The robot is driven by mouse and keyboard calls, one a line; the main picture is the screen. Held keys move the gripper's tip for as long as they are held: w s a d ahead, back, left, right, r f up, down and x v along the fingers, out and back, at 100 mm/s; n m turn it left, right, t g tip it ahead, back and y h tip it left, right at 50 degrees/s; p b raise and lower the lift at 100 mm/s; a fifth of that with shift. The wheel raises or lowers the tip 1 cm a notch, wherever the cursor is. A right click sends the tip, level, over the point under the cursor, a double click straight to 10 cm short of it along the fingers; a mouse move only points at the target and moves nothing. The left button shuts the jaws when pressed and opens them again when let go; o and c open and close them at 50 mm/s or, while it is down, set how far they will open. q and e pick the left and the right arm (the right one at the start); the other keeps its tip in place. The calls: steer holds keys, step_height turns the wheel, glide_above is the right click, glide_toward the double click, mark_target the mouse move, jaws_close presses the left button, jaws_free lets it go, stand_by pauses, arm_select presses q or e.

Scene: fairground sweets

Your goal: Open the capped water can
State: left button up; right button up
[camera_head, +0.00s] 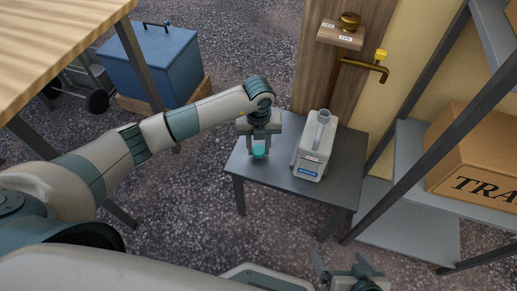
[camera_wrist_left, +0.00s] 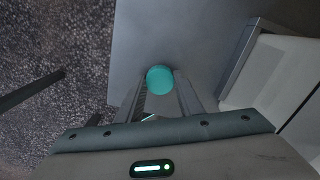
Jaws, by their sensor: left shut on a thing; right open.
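The water can (camera_head: 313,150) is a pale grey jerrycan with a blue label, standing upright on a small dark grey table (camera_head: 270,175). Its grey neck (camera_head: 323,116) shows on top with no teal cap on it. My left gripper (camera_head: 258,147) is shut on a teal cap (camera_head: 258,152), to the left of the can and over the table; the gap beneath it is hard to judge. In the left wrist view the cap (camera_wrist_left: 160,79) sits between the fingertips, and part of the can (camera_wrist_left: 268,72) shows at the right. My right gripper (camera_head: 343,268) is open and empty at the bottom edge.
A grey shelf rack (camera_head: 408,215) with a cardboard box (camera_head: 475,150) is at the right. A blue cooler (camera_head: 150,65) and a wooden tabletop (camera_head: 55,45) are at the left. The table's left front is bare.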

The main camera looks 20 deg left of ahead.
mark_target(259, 150)
arm_select(q)
steer(key=shift+f, duration=0.6)
arm_select(e)
steer(key=shift+a+r, duration=0.1)
steer(key=shift+r, duration=0.05)
arm_select(q)
steer(key=shift+f, duration=0.15)
steer(key=o, duration=1.2)
steer(key=shift+c, duration=0.2)
arm_select(e)
steer(key=shift+a, duration=0.1)
arm_select(q)
steer(key=shift+r, duration=0.6)
step_height(259, 150, up, 11)
steer(key=p, duration=0.1)
arm_select(e)
steer(key=shift+s+d+f+g+h, duration=0.15)
steer(key=shift+d+f+g, duration=0.1)
steer(key=shift+d, duration=0.25)
steer(key=shift+s+d+f+g+h, duration=0.15)
steer(key=shift+d+g, duration=0.1)
steer(key=shift+d, duration=0.2)
